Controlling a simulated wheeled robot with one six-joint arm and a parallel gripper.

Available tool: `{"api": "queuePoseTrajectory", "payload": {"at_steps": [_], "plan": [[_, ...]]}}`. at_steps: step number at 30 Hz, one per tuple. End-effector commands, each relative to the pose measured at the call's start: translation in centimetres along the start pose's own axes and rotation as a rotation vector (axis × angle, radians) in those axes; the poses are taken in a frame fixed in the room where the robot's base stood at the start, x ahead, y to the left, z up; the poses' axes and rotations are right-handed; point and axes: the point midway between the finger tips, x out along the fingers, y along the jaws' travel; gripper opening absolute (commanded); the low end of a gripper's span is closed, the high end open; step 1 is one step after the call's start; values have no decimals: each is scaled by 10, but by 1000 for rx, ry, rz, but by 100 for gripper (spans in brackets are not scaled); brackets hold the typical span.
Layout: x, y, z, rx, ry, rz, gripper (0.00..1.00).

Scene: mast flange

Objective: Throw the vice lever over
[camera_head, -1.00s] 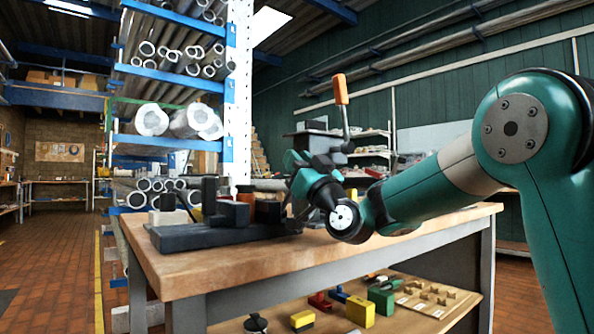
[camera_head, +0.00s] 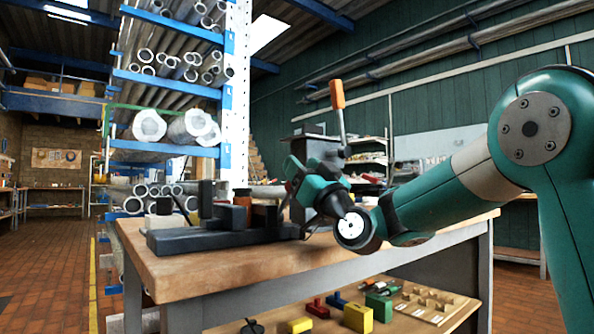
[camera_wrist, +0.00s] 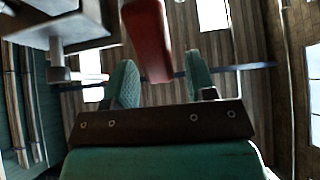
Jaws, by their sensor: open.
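The vice lever (camera_head: 342,127) stands nearly upright over the bench and has an orange handle (camera_head: 337,94) at its top. My gripper (camera_head: 300,168) is low beside the dark vice area, below and left of the handle; its fingers are hard to make out there. In the wrist view, my gripper (camera_wrist: 163,85) is open, with its two teal fingers apart. A red handle (camera_wrist: 150,40), seemingly the lever's, shows in the gap between the fingers, nearer the left one. I cannot tell whether it touches either finger. Grey metal parts (camera_wrist: 60,28) fill the upper left.
A wooden-topped bench (camera_head: 215,275) carries a dark fixture (camera_head: 205,240) at its left. Its lower shelf holds a yellow block (camera_head: 358,317) and several small items. A rack of metal tubes (camera_head: 165,90) stands behind. The brick floor at left is clear.

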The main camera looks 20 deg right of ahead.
Motion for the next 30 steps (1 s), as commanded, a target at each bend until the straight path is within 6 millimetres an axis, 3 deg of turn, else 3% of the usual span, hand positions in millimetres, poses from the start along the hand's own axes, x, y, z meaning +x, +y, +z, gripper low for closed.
{"api": "queuePoseTrajectory", "payload": {"at_steps": [6, 12, 18, 26, 30], "plan": [[-44, 1, -32, -4, 4, 3, 51], [-72, 1, -55, -4, 2, 2, 51], [-83, 0, -64, -1, 1, 1, 51], [-83, 0, -65, 0, 1, -1, 51], [-82, -10, -59, 13, -38, -27, 19]]}}
